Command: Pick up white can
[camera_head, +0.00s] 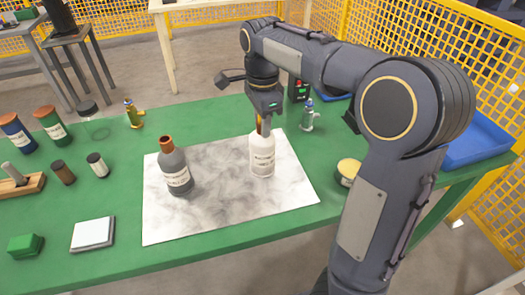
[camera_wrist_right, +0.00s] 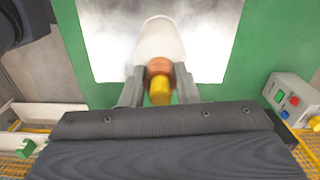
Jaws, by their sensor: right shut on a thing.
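The white can (camera_head: 262,157) is a white bottle-shaped container with a printed label and a narrow neck. It stands upright on the right part of the white marbled mat (camera_head: 222,215). My right gripper (camera_head: 264,126) comes down from above and is shut on the can's neck. In the right wrist view the white body (camera_wrist_right: 160,42) shows beyond the fingers, with an orange-brown neck and yellow tip between them. I cannot tell whether the can's base touches the mat. My left gripper is not in view.
A grey bottle (camera_head: 174,167) stands on the mat to the left. Several small bottles and jars stand on the left of the green table (camera_head: 120,262). A yellow-lidded tin (camera_head: 348,172) and a blue tray (camera_head: 474,140) are at the right. Yellow mesh fencing (camera_head: 440,50) is behind.

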